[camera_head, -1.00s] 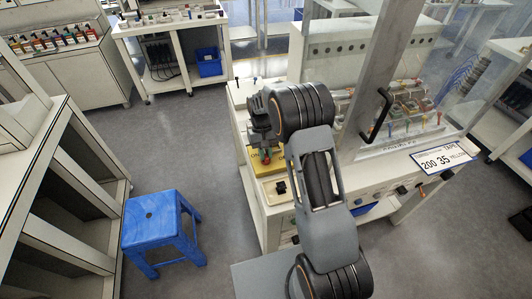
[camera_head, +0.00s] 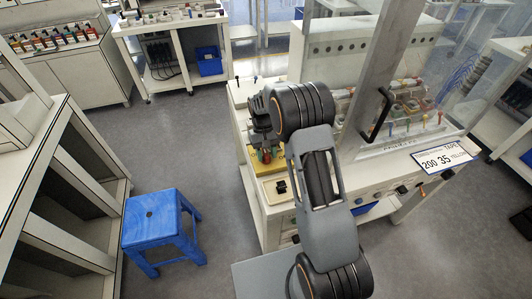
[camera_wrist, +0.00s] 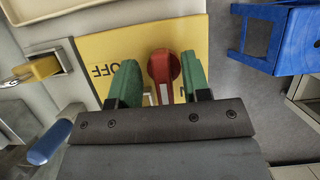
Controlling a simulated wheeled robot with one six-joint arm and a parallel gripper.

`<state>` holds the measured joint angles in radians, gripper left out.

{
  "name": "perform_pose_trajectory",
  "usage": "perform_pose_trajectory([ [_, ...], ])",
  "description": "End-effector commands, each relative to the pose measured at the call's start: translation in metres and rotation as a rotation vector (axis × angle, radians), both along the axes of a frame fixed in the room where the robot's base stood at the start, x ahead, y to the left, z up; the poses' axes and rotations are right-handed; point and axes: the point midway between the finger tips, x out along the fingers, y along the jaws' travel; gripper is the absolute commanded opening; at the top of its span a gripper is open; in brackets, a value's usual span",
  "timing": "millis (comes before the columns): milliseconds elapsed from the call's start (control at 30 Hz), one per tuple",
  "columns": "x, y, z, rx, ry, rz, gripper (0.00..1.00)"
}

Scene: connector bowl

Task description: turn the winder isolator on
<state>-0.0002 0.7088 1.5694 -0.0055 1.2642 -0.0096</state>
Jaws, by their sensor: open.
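The winder isolator is a red rotary handle (camera_wrist: 162,66) on a yellow plate (camera_wrist: 100,47). In the wrist view, "OFF" appears upside down on the plate left of the handle. Part of another label, ending in "N", shows at the lower right, partly hidden by a finger. A pale line marks the handle's lower part. My gripper (camera_wrist: 159,78) is open, with one green fingertip on each side of the handle and visible gaps between. In the head view, my gripper (camera_head: 264,155) is at the yellow panel at the machine's left end, and my arm hides much of it.
A blue stool (camera_head: 152,212) stands on the floor left of the machine. A black switch (camera_head: 281,187) sits on the panel nearer the camera. A clear guard with a black handle (camera_head: 378,115) stands right of my arm. A yellow-tipped lever (camera_wrist: 42,69) is left in the wrist view.

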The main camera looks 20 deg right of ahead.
Motion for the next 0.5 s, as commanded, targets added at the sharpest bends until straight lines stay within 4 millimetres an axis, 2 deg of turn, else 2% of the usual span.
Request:
perform_pose_trajectory([
  [333,0.004,0.002,0.007,0.000,-0.008,0.003,0.43],
  [500,0.014,0.002,0.029,0.000,-0.011,0.003,0.43],
])
